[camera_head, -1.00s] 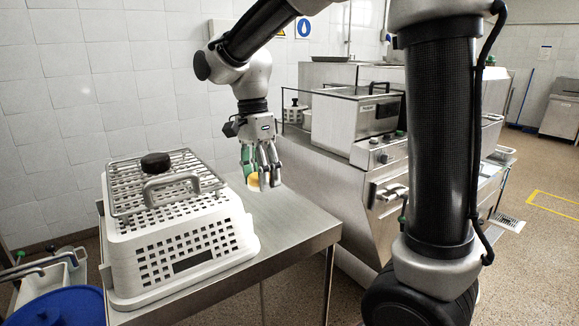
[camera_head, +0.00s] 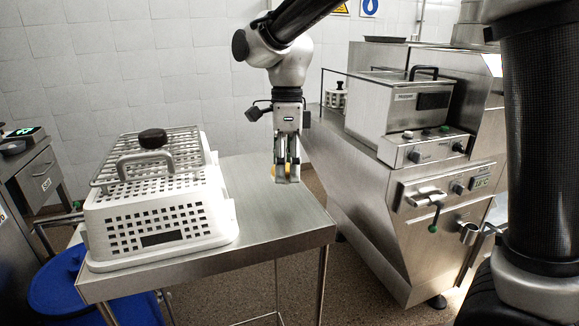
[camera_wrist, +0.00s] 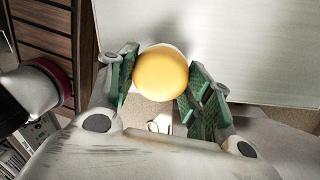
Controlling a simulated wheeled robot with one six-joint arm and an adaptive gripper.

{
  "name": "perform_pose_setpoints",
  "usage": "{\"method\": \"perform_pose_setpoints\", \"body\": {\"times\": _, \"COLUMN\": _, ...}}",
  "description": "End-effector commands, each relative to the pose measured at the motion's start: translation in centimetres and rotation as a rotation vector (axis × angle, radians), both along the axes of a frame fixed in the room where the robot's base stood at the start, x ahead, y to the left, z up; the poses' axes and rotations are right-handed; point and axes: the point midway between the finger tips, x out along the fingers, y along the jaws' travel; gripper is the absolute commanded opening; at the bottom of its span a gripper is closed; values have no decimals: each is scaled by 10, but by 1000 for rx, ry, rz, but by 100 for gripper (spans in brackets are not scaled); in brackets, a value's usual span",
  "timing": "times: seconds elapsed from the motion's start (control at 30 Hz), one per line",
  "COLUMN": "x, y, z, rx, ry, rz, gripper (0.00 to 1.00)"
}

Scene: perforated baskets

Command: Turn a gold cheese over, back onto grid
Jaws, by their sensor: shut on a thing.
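My gripper (camera_head: 287,177) points down above the right part of the steel table. It is shut on the gold cheese (camera_wrist: 161,73), a round yellow piece between the green finger pads in the wrist view. The wire grid (camera_head: 186,143) lies on top of a white perforated basket (camera_head: 205,215), to the left of my gripper. A dark round piece (camera_head: 153,138) sits on the grid.
The steel table (camera_head: 262,235) is bare between the basket and its right edge. A steel machine (camera_head: 385,200) with knobs and a handle stands close on the right. A blue round lid (camera_head: 55,288) is at the lower left. A tiled wall is behind.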

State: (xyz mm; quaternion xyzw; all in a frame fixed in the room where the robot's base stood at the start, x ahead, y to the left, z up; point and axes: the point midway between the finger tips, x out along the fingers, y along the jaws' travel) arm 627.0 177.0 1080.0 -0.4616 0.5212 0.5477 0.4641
Motion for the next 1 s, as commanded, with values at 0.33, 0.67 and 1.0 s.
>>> {"method": "perform_pose_setpoints", "body": {"times": 0.33, "x": 2, "y": -11, "z": -3, "rx": 435, "ry": 7, "rz": -18, "gripper": 22}}
{"method": "perform_pose_setpoints", "body": {"times": 0.67, "x": 2, "y": -15, "z": -26, "rx": 895, "ry": 22, "rz": -22, "gripper": 22}}
{"method": "perform_pose_setpoints", "body": {"times": 1.0, "x": 1, "y": -14, "z": -53, "rx": 1313, "ry": 28, "rz": -14, "gripper": 22}}
